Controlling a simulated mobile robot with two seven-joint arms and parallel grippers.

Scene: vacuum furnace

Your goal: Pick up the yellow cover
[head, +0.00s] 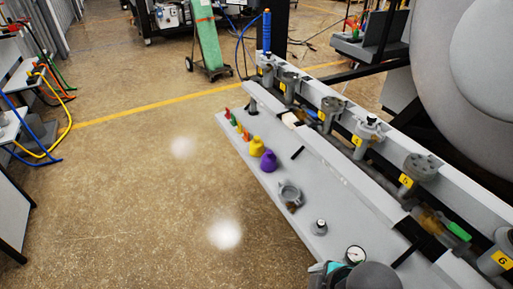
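The yellow cover (257,147) is a small, rounded cap-like piece. It sits on the light grey shelf (262,178) that runs diagonally through the middle of the head view. A purple cover (269,162) of similar shape sits just in front of it, on the near side.
Small green, orange and red pieces (239,129) stand behind the yellow cover. A grey ring-like fitting (289,194), a small metal knob (319,227) and a gauge (355,254) lie nearer. A pipe rail with valves (365,130) borders the right. Open floor (150,200) lies left.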

